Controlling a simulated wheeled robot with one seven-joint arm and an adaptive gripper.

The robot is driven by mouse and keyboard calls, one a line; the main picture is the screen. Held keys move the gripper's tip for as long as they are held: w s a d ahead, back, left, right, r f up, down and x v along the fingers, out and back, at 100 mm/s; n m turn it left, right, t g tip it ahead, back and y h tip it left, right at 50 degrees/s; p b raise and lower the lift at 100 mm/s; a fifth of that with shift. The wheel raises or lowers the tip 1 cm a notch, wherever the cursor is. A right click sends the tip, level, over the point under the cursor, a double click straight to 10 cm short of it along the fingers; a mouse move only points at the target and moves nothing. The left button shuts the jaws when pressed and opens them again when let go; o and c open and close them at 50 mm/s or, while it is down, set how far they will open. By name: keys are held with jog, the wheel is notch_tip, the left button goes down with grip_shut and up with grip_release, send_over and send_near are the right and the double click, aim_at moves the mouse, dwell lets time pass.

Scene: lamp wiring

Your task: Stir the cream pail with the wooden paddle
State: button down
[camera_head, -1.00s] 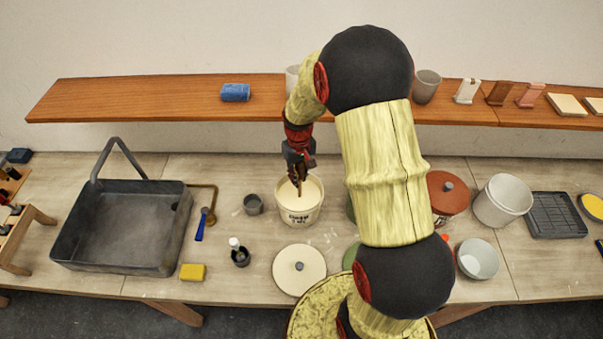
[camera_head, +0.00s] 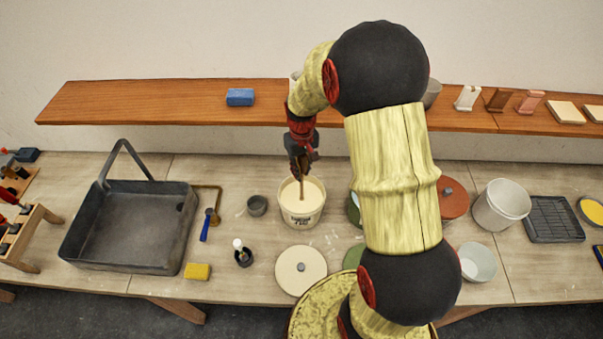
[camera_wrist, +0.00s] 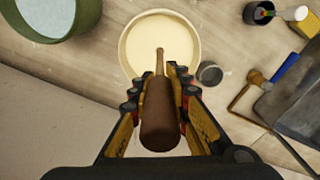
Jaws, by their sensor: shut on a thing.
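The cream pail (camera_head: 302,207) stands upright on the bench, open, with pale cream paint inside; it also shows at the top of the wrist view (camera_wrist: 186,22). My gripper (camera_head: 302,172) is above the pail, shut on the wooden paddle (camera_head: 302,188). In the wrist view the paddle's dark brown handle (camera_wrist: 160,115) lies between the fingers of my gripper (camera_wrist: 162,95). Its lighter shaft reaches down into the paint, so its lower end is hidden.
A cream lid (camera_head: 301,268) lies in front of the pail, and a small grey cup (camera_head: 257,206) stands to its left. A green pail (camera_wrist: 62,18) is close on the other side. A grey sink-like tray (camera_head: 128,225) is further left. A wooden shelf (camera_head: 180,103) runs behind.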

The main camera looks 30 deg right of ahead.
aim_at(302, 156)
jog(key=shift+r+p, duration=1.9)
jog(key=shift+r, duration=1.7)
jog(key=shift+r+p, duration=1.2)
jog(key=shift+r, duration=0.85)
